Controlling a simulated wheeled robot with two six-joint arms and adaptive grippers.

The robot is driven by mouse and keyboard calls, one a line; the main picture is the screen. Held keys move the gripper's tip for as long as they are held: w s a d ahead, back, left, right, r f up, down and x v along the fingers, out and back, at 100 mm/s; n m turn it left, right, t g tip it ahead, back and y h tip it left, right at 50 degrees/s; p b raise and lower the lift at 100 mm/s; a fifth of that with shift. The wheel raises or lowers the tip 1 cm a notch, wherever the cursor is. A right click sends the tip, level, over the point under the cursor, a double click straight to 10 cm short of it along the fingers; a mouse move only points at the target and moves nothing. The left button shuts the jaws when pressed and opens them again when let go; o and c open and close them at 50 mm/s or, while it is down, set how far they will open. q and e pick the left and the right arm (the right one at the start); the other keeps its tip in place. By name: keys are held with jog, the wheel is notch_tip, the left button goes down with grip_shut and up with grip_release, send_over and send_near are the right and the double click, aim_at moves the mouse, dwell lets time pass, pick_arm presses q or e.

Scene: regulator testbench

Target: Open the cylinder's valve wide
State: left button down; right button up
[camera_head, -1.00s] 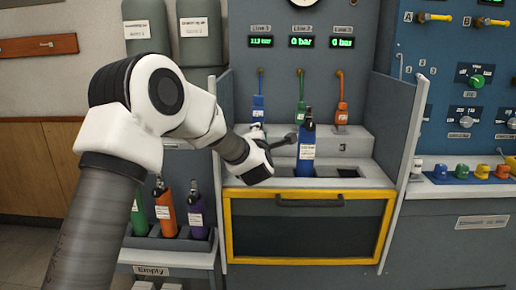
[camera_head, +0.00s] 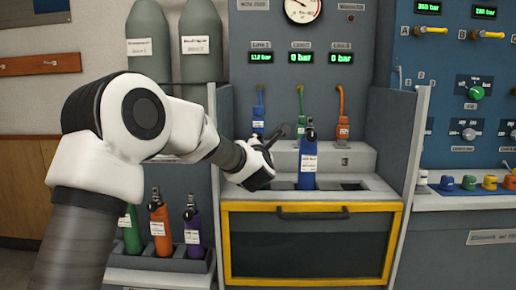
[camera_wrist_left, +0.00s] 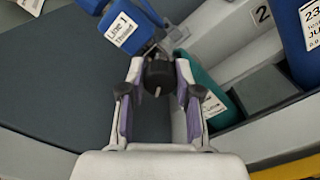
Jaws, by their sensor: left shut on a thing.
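My left gripper (camera_wrist_left: 157,85) is shut on a black valve knob (camera_wrist_left: 159,77) with a white mark. A teal cylinder (camera_wrist_left: 204,88) shows beside and below the fingers; much of it is hidden. A blue connector labelled Line 1 (camera_wrist_left: 120,28) is just beyond the knob. In the head view my left gripper (camera_head: 268,160) is at the left bay of the bench, and its wrist hides what it holds. A blue cylinder (camera_head: 307,168) stands upright to its right; it also shows at the right of the wrist view (camera_wrist_left: 300,45). My right gripper is not in view.
A rack (camera_head: 158,263) with green, orange and purple cylinders is at lower left. Grey side panels (camera_head: 400,135) flank the bench. A yellow-framed door (camera_head: 312,281) is below. Green (camera_head: 302,125) and orange (camera_head: 343,126) connectors are at the back. The right bay looks empty.

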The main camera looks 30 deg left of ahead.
pick_arm(q)
jog(key=shift+f, duration=0.1)
jog(key=c, duration=0.8)
grip_release()
jog(key=v, duration=1.2)
jog(key=shift+a, duration=0.1)
